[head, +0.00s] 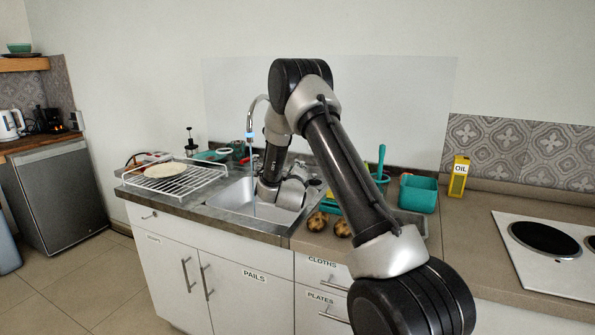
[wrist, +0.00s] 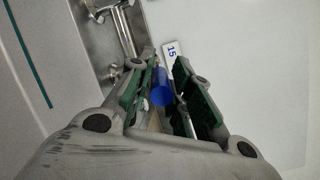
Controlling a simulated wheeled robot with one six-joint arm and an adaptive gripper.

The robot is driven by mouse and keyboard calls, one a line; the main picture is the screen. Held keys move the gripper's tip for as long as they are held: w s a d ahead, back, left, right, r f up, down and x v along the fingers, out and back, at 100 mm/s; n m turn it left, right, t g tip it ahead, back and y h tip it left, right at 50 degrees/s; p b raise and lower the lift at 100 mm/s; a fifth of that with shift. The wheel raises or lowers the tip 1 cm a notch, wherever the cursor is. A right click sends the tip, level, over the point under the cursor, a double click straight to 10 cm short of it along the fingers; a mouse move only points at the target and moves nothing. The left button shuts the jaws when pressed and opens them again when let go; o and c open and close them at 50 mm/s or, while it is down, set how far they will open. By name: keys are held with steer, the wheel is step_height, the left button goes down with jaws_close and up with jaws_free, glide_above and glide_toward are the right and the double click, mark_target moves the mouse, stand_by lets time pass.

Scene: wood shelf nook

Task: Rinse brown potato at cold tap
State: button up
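Two brown potatoes (head: 329,225) lie on the counter just right of the sink (head: 237,196). The tap (head: 250,112) arches over the sink, with a blue glow at its spout and a thin stream falling into the basin. My arm reaches across the sink's right side, and its end is hidden from the head view. In the wrist view my gripper (wrist: 167,60) has its two green-padded fingers a small gap apart. A blue cylindrical part (wrist: 161,95), perhaps the cold tap's knob, sits between them. I cannot tell whether the fingers press on it. No potato shows in the gripper.
A wire rack (head: 175,180) with a flat round item stands left of the sink. Right of the arm are a teal bin (head: 418,194), a yellow oil carton (head: 459,176) and a hob (head: 548,243). A white tag marked 15 (wrist: 171,50) is near the fingertips.

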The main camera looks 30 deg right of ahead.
steer(key=shift+o, duration=0.9)
steer(key=v, duration=1.2)
